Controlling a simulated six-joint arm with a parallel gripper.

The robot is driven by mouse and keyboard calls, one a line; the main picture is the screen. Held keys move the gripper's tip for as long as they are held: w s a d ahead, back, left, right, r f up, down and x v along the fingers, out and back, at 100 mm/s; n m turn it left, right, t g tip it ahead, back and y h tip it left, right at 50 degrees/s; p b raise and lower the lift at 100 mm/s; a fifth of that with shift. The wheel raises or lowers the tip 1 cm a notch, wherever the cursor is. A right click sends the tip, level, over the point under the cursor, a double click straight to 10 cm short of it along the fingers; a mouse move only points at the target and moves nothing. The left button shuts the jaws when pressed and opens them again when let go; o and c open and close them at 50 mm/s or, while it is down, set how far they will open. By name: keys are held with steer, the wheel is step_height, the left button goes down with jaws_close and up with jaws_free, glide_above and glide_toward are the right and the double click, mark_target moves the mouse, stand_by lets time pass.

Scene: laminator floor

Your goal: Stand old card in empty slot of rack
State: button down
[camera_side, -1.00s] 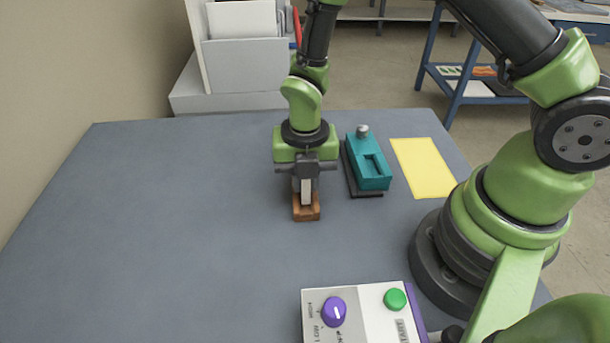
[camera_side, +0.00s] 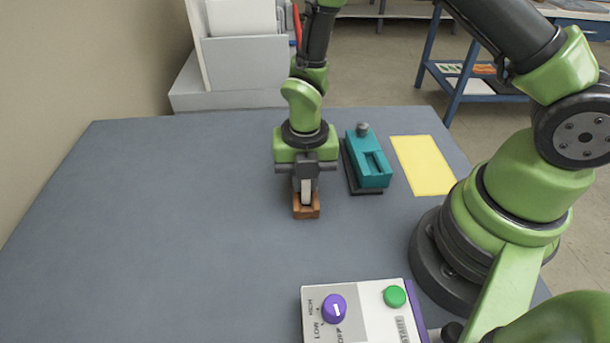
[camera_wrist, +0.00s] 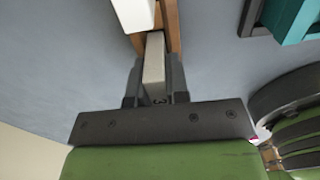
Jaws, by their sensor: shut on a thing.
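My gripper (camera_side: 306,184) points straight down over the small brown wooden rack (camera_side: 306,212) in the middle of the table. In the wrist view, my gripper (camera_wrist: 154,76) is shut on a pale grey-white card (camera_wrist: 153,60), which stands between the fingers. The held card's lower end is at the rack (camera_wrist: 173,28), between its brown sides; how deep it sits I cannot tell. A brighter white piece (camera_wrist: 135,12), perhaps another card, stands at the rack just beyond it. In the side view, my fingers partly hide the rack and cards.
A teal device (camera_side: 370,160) on a dark base stands close right of the rack. A yellow sheet (camera_side: 423,165) lies farther right. A white control box (camera_side: 372,318) with a purple knob and green button is at the front. The table's left side is clear.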

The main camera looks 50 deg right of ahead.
steer(key=shift+f, duration=0.25)
stand_by(0.4)
steer(key=c, duration=0.7)
jaws_free()
steer(key=shift+r, duration=3.8)
steer(key=shift+r, duration=0.1)
